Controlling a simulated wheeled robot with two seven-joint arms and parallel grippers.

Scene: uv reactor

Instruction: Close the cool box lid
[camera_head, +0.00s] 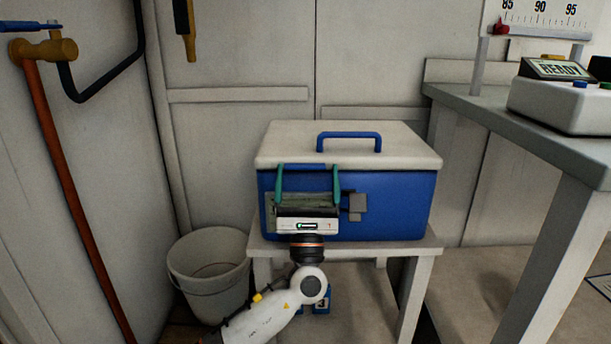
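The cool box has a blue body (398,208) and stands on a small white stand (425,246). Its white lid (290,142), with a blue handle (349,134) on top, lies flat over the body; I see no clear gap along the front rim. My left gripper (308,169) is upright in front of the box, its two teal fingers spread apart with nothing visibly held. The fingertips are at the lid's front edge; whether they touch it I cannot tell. The gripper hides the left part of the box front. A grey latch (357,205) shows beside it. My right gripper is out of view.
A white bucket (210,272) stands on the floor left of the stand. A grey table (545,142) with a device reading READY (560,98) is at the right. A red-brown pipe (72,190) runs down at the left. A wall is close behind the box.

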